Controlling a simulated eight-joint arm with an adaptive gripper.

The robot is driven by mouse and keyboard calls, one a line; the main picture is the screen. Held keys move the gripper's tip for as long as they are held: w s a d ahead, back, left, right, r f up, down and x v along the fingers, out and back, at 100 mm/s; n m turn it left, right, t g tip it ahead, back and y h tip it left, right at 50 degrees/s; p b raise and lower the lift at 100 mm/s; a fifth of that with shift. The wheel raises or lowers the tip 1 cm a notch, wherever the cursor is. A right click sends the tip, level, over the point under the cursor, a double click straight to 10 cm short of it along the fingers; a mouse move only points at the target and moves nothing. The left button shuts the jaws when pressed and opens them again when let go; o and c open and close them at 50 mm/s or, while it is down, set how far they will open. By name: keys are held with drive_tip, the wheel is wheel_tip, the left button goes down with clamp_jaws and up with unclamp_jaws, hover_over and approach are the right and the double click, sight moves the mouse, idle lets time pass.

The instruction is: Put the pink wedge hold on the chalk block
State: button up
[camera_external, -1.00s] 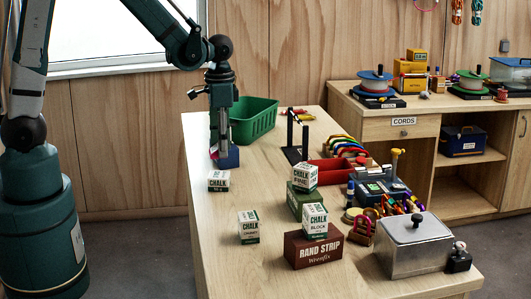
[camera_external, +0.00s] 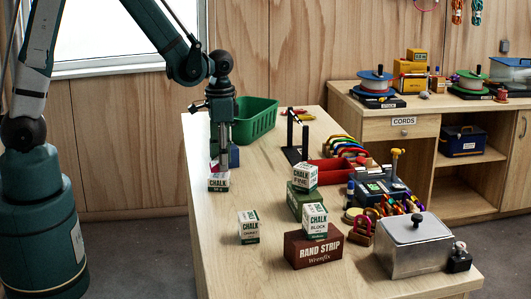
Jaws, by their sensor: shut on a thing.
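My gripper (camera_external: 218,168) points straight down at the left end of the table, shut on a small pink piece, the pink wedge hold (camera_external: 213,163). The fingers hide most of the hold. Directly below it is a small white chalk box (camera_external: 218,184); whether the hold touches its top I cannot tell. Another white chalk box (camera_external: 249,228) stands nearer on the table. A box whose label reads CHALK BLOCK (camera_external: 315,221) sits on the dark red Rand Strip box (camera_external: 313,249). A further chalk box (camera_external: 304,177) sits on a green box.
A black stand (camera_external: 293,146), a red tray (camera_external: 333,171) and a metal box (camera_external: 414,247) are to the right. The table's front left is clear.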

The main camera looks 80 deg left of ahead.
drive_tip(key=shift+f, duration=0.8)
drive_tip(key=shift+f, duration=0.1)
drive_tip(key=o, duration=0.9)
drive_tip(key=shift+r, duration=6.15)
drive_tip(key=shift+s+r, duration=0.1)
